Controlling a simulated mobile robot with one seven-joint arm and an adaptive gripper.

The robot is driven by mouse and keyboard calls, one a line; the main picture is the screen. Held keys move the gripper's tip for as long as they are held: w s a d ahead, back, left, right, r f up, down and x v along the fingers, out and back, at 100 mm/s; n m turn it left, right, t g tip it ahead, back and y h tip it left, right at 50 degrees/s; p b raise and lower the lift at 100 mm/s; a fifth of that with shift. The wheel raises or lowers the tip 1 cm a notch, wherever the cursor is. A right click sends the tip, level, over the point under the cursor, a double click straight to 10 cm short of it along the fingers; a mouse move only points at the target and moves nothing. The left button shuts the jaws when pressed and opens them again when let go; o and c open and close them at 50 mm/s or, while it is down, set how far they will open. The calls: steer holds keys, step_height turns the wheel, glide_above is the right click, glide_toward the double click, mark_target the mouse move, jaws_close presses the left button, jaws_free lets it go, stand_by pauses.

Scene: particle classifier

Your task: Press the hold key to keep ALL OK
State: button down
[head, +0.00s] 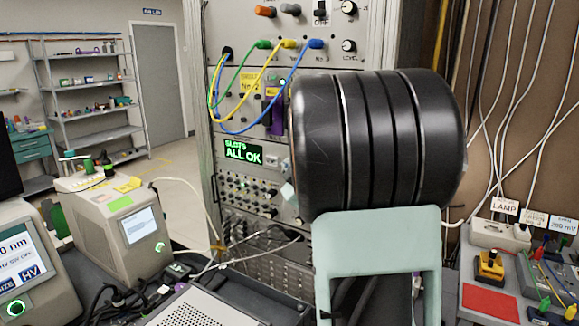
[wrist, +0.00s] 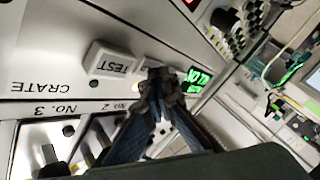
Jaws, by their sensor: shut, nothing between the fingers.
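The small display (head: 243,153) on the rack reads "SLOTS ALL OK" in green. In the wrist view the green display (wrist: 196,78) shows tilted, just right of my fingertips. My gripper (wrist: 160,82) is shut and empty, its tips together at the panel face between the display and a white key marked TEST (wrist: 112,65). No key marked hold is readable; the tips cover that part of the panel. I cannot tell whether they touch or press anything. In the head view my dark arm hides the gripper.
The rack carries knobs and patch cables (head: 262,90) above the display and rows of knobs (head: 245,190) below it. Bench instruments (head: 125,225) stand at left. A bench with a red pad (head: 490,303) is at right.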

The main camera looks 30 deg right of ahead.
stand_by(0.4)
steer(key=shift+s+a+b, duration=0.7)
steer(key=shift+a, duration=0.25)
steer(key=shift+a, duration=0.1)
steer(key=s+a+b, duration=0.1)
steer(key=a, duration=0.1)
steer(key=s+a+b, duration=0.1)
steer(key=a, duration=0.1)
steer(key=shift+s+b, duration=0.3)
steer(key=shift+s, duration=0.1)
